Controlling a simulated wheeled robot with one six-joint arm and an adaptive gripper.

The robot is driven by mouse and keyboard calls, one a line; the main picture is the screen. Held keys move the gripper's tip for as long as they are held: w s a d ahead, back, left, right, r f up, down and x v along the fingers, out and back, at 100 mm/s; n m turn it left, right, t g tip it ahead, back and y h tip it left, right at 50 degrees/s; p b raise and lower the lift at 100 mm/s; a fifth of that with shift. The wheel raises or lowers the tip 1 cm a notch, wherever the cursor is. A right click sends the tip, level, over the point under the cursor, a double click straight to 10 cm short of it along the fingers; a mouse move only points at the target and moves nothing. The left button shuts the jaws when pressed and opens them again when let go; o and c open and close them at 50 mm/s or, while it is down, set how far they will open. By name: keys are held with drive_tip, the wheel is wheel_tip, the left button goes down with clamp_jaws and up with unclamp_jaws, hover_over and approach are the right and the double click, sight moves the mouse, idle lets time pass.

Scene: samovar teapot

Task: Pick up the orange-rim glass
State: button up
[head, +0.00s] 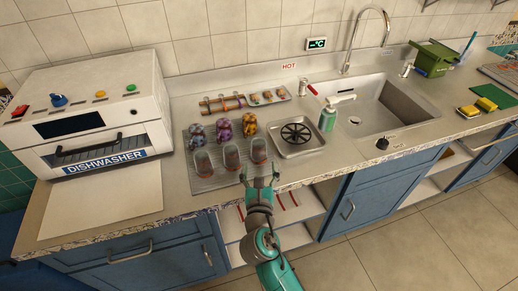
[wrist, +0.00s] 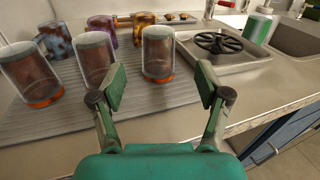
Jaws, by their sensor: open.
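Three clear glasses stand upside down in a row on a grey ribbed mat (head: 204,184). In the wrist view the right glass (wrist: 157,55) shows an orange rim at its base, and the left glass (wrist: 38,75) a red-orange one. The middle glass (wrist: 95,58) has its base partly hidden by my finger, so its rim colour is unclear. In the head view the right glass (head: 258,150) is nearest my gripper (head: 259,178). My gripper is open and empty at the counter's front edge. In the wrist view the right glass appears between the fingertips, just beyond them.
Several patterned cups (head: 223,129) stand behind the glasses. A metal tray with a black round grate (head: 296,133) is right of them, then a soap bottle (head: 328,118) and the sink (head: 380,103). A dishwasher (head: 95,115) stands left.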

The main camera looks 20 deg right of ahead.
sight(259, 150)
drive_tip(key=x, duration=0.4)
drive_tip(key=shift+w+d, duration=0.1)
drive_tip(key=shift+r+x, duration=0.15)
drive_tip(key=shift+x, duration=1.2)
drive_tip(key=shift+r+x, duration=0.1)
drive_tip(key=shift+x, duration=1.25)
drive_tip(key=c, duration=1.2)
